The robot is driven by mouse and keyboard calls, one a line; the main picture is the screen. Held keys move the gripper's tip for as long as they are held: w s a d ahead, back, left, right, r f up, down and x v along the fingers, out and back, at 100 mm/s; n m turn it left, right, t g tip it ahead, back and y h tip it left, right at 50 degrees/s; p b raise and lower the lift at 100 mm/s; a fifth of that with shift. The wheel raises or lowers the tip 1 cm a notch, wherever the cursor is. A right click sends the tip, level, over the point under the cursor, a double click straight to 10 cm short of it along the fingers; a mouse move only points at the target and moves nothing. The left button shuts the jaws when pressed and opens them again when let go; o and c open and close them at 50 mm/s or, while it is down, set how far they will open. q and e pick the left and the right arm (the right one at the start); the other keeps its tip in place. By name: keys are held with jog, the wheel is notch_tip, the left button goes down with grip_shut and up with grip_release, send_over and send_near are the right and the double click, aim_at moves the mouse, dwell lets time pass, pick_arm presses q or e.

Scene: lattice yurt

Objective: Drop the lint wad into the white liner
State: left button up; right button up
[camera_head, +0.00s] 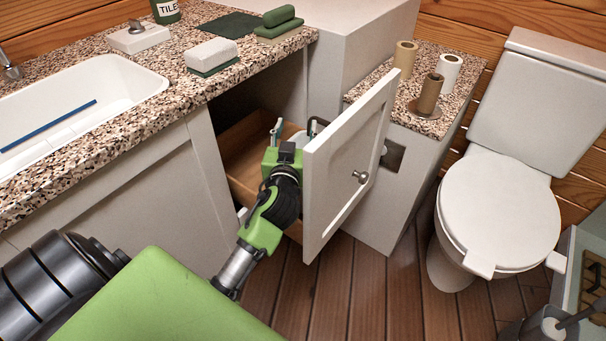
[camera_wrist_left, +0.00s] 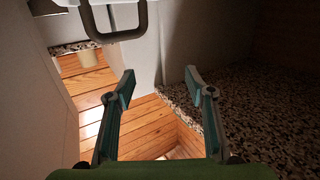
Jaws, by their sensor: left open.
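My left gripper (camera_head: 289,132) reaches into the open cabinet under the counter, beside the open door. Its teal fingers are apart with nothing between them, as the left wrist view (camera_wrist_left: 159,82) shows. A white thing (camera_head: 300,137) with a dark looped handle shows in part just beyond the gripper, behind the door's edge. The handle (camera_wrist_left: 113,36) hangs at the top of the left wrist view. I cannot tell whether this white thing is the liner. I do not see the lint wad in either view. My right gripper is not in view.
The open white cabinet door (camera_head: 347,165) stands just right of my left forearm. The cabinet's wooden inside (camera_head: 245,148) shows left of the gripper. A speckled counter (camera_head: 135,110) with a sink (camera_head: 130,85) lies above. A toilet (camera_head: 498,210) stands right. Plank floor (camera_head: 375,290) is clear between.

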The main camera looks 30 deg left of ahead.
pick_arm(q)
notch_tip(320, 180, up, 9)
jog(key=shift+f, duration=0.2)
dwell(0.5)
